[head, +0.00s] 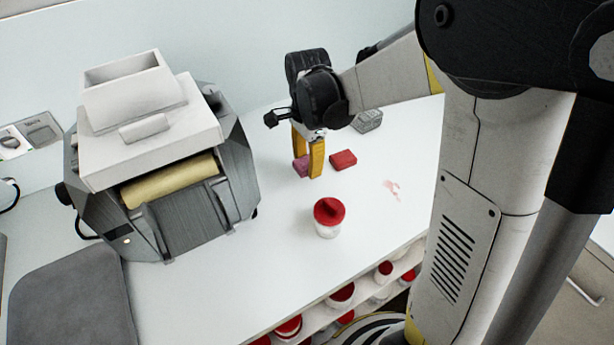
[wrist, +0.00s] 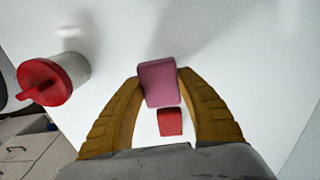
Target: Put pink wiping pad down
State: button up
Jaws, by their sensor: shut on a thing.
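The pink wiping pad (head: 301,166) is between the yellow fingers of my gripper (head: 309,170) in the head view, over the white counter (head: 280,250). In the wrist view the pink pad (wrist: 158,82) sits at the fingertips, and my gripper (wrist: 157,80) is shut on it. I cannot tell whether the pad touches the counter. A red block-like pad (head: 343,159) lies on the counter just right of the gripper. It also shows in the wrist view (wrist: 170,122), below the pink pad.
A red-lidded jar (head: 328,218) stands in front of the gripper. A grey machine with a cream roller (head: 170,181) stands at left. A grey block (head: 367,121) lies behind. A pinkish smear (head: 392,188) marks the counter at right. Red-lidded jars (head: 341,294) fill a shelf below.

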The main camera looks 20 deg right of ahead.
aim_at(307, 179)
jog(key=shift+a+f+b, duration=0.1)
jog(key=shift+f+b, duration=0.85)
jog(key=shift+f, duration=1)
jog(key=shift+f, duration=0.2)
jog(key=o, duration=1.3)
jog(key=shift+r, duration=0.1)
